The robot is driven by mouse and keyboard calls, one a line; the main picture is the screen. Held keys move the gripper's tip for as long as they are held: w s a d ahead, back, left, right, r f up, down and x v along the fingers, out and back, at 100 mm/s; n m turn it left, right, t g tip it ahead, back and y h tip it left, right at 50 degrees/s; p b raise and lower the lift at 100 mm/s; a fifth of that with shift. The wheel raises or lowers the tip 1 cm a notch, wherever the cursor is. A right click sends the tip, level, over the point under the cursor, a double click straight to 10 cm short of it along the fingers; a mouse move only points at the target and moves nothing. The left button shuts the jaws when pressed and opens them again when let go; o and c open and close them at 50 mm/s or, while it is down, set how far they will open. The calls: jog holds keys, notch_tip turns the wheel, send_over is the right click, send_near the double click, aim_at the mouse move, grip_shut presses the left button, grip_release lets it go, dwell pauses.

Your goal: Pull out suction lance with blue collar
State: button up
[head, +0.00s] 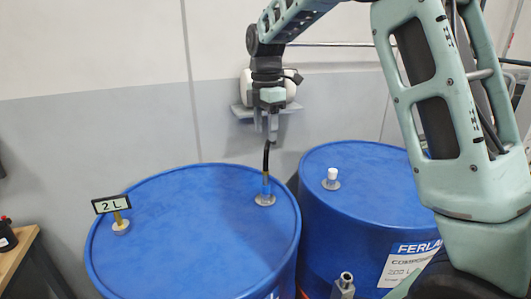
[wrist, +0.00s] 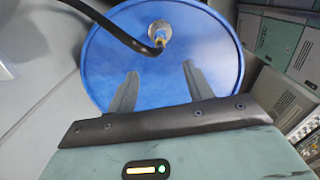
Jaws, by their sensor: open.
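The suction lance with the blue collar (head: 266,186) stands upright in a metal bung on top of the left blue drum (head: 190,230). A black hose (head: 266,158) rises from its top. In the wrist view the lance (wrist: 160,37) shows at the top middle, with the hose (wrist: 115,30) curving off to the upper left. My gripper (head: 272,136) hangs above the lance and hose, fingers pointing down. In the wrist view its two fingers (wrist: 159,70) are apart with nothing between them, and the lance lies beyond the tips. The lance's lower part is hidden inside the drum.
A second blue drum (head: 370,165) with a white cap (head: 332,174) stands close on the right. A white container on a wall shelf (head: 243,113) is behind my gripper.

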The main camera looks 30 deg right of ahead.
aim_at(266, 184)
notch_tip(266, 184, down, 17)
jog(key=p, duration=0.4)
jog(key=shift+r, duration=0.15)
grip_shut()
